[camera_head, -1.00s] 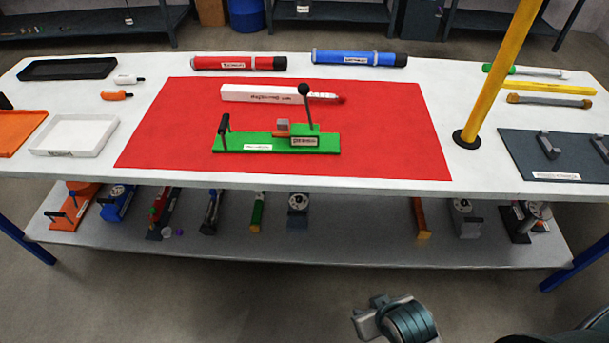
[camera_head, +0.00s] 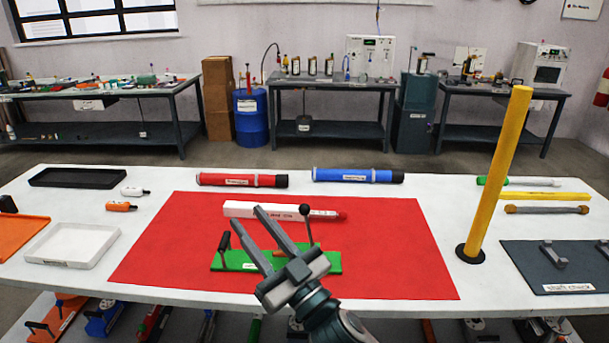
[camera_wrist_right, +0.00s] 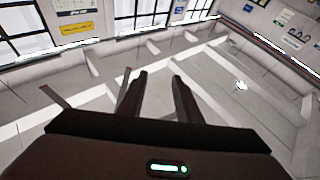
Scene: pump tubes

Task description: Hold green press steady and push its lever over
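The green press (camera_head: 232,260) lies on the red mat (camera_head: 390,250) in the head view. Its thin lever with a black ball knob (camera_head: 305,210) stands nearly upright, leaning slightly left at the top. A black handle (camera_head: 223,246) stands at the press's left end. My right gripper (camera_head: 246,216) is open and empty; it appears in front of the press and hides its middle. Its fingers point up and away, so I cannot tell its height above the press. In the right wrist view, the open fingers (camera_wrist_right: 158,85) have nothing between them. My left gripper is not in view.
A white and red tube (camera_head: 250,209) lies behind the press. Red (camera_head: 242,180) and blue (camera_head: 345,175) cylinders lie behind the mat. A yellow post (camera_head: 495,170) stands to the right. White (camera_head: 75,243) and black (camera_head: 75,177) trays are at left. The mat's right side is clear.

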